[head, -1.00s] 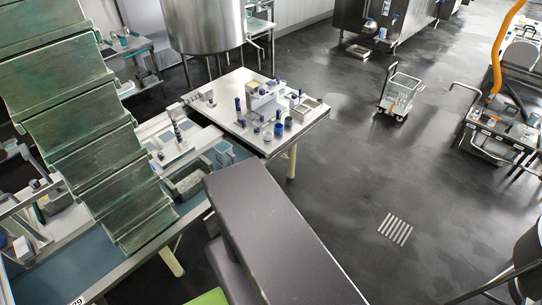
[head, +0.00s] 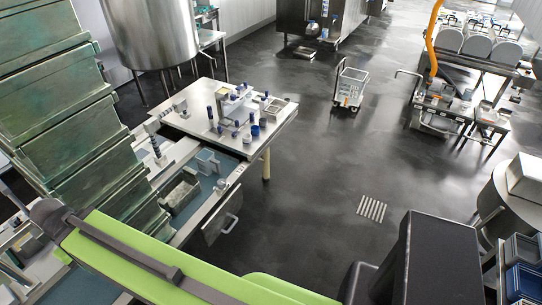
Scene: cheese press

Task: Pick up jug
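I cannot pick out the jug with certainty. A small clear vessel with blue on it (head: 311,28) stands far off at the back, by the steel vat, and may be a jug. Several small blue and white containers, such as a dark blue cup (head: 255,131), stand on the white table (head: 268,138); they are too small to tell apart. My green and dark arm links cross the lower part of the head view. My gripper does not show.
Stacked green metal trays (head: 85,130) fill the left. A steel tank (head: 155,35) stands behind the table. A wheeled cart (head: 350,87) and an orange-armed machine (head: 436,50) stand at the back right. The dark floor (head: 320,150) is open around the drain grate (head: 371,208).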

